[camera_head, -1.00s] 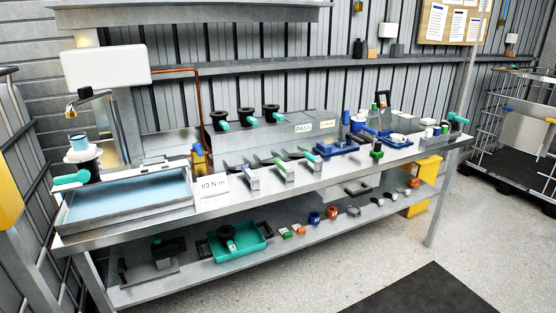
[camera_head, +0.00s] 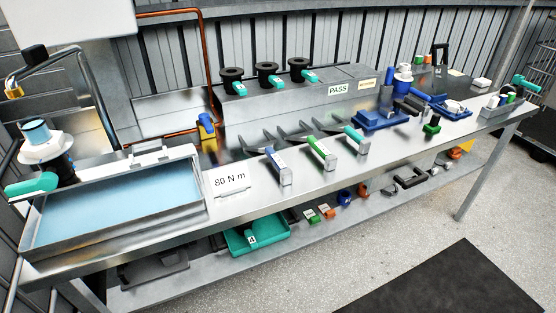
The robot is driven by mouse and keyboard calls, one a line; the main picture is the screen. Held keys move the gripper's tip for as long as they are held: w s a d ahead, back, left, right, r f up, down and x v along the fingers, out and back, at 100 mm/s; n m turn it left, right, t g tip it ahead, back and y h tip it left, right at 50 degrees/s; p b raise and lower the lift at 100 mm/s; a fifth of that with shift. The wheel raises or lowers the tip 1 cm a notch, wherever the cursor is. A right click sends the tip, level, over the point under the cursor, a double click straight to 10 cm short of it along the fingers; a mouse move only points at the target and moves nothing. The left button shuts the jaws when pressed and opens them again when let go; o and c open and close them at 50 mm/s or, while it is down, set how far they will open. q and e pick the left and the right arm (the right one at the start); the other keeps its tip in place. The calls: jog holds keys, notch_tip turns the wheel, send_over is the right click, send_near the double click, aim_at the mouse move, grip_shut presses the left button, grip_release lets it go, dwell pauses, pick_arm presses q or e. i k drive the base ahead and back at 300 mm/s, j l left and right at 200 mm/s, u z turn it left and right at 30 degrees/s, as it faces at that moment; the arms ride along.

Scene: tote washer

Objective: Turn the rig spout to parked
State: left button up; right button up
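A dark curved spout-like pipe (camera_head: 72,52) stands at the far left of the bench, with a black block (camera_head: 35,53) at its end. A brass padlock-like piece (camera_head: 14,87) hangs by it. Below is a white flanged part with a light-blue top (camera_head: 37,131) on a black body, with a teal handle (camera_head: 32,185) pointing left. I cannot tell which marking, if any, shows the parked position. A metal tray (camera_head: 125,223) with a light-blue surface lies to the right of the handle. Neither of my grippers is in view.
The steel bench (camera_head: 300,195) carries an "80 N m" card (camera_head: 230,180), several coloured-handled tools, a "PASS" block (camera_head: 338,89) with black-and-teal fittings, and blue trays (camera_head: 380,120). A lower shelf holds a green tray (camera_head: 257,236). The floor in front is clear, with a dark mat (camera_head: 440,285).

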aim_at(37, 58)
jog(key=u, duration=1.35)
